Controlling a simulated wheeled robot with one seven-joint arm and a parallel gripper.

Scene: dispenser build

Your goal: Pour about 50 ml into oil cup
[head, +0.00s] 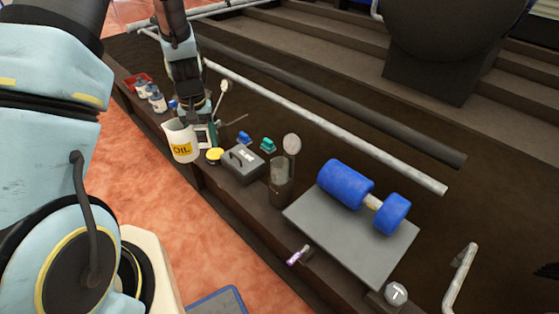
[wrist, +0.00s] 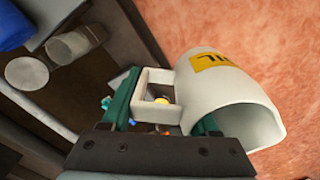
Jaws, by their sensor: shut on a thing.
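A white jug (head: 182,143) with a yellow OIL label is in my gripper (head: 207,128), left of centre in the head view. The wrist view shows the jug (wrist: 228,95) close up, with my green-padded fingers (wrist: 163,112) shut on its handle. It looks close to upright in the head view; its contents are hidden. A clear cylindrical cup (head: 281,172) with a round pale disc beside its top stands to the right of the jug and apart from it. It seems to be the oil cup, and also shows at upper left in the wrist view (wrist: 75,44).
A grey box (head: 243,164) and a yellow-topped round item (head: 215,156) lie between jug and cup. Small green and blue parts (head: 268,144) sit behind. A grey plate (head: 335,238) with a blue roller (head: 345,184) is farther right. Bottles (head: 157,99) stand at left.

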